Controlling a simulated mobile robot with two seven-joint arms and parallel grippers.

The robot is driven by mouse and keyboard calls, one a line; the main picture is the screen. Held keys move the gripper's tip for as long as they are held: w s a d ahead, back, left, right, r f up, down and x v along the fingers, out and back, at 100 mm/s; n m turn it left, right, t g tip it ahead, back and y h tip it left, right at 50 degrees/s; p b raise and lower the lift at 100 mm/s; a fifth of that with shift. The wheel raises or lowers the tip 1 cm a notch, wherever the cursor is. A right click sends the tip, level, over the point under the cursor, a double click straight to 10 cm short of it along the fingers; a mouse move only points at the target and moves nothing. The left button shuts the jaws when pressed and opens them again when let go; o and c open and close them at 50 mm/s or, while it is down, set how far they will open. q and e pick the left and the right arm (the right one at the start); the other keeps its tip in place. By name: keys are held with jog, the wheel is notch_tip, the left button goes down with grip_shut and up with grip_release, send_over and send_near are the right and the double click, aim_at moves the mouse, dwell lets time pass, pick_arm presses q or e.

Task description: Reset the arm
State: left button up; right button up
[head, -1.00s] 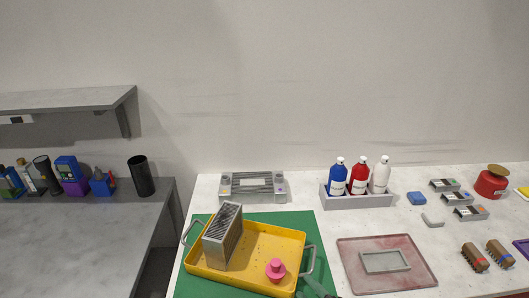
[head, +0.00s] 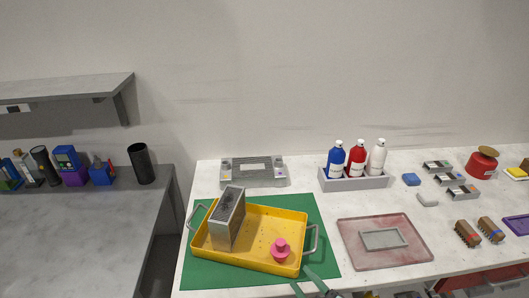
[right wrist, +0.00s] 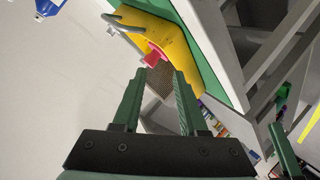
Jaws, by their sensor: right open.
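My right gripper (head: 308,284) shows at the bottom edge of the head view, just off the lower right corner of the yellow tray (head: 205,258). Its green fingers are apart with nothing between them. In the right wrist view the open fingers (right wrist: 157,75) point towards the yellow tray (right wrist: 177,45), with the pink knobbed piece (right wrist: 153,58) beyond the tips. In the head view the tray holds a grey box-shaped grater-like block (head: 227,220) and the pink piece (head: 281,249). My left gripper is not in view.
The tray lies on a green mat (head: 318,210). A grey fixture (head: 254,182) stands behind it. To the right are a bottle rack (head: 355,183) with three bottles and a reddish tray (head: 410,255) with a grey frame. A gap separates the left counter (head: 80,235).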

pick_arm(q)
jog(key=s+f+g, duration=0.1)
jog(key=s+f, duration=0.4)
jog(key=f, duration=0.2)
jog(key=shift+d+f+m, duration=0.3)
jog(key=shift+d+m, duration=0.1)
pick_arm(e)
jog(key=s+d+f+m+g+h, duration=0.1)
jog(key=s+d+f+m, duration=0.2)
jog(key=s+f+m, duration=0.2)
jog(key=s+d+f+m+g+h, duration=0.1)
jog(key=s+d+f+m, duration=0.3)
jog(key=s+f, duration=0.6)
jog(key=shift+d+f+m+g+h, duration=0.3)
jog(key=shift+m+g, duration=0.3)
jog(key=shift+g, duration=0.1)
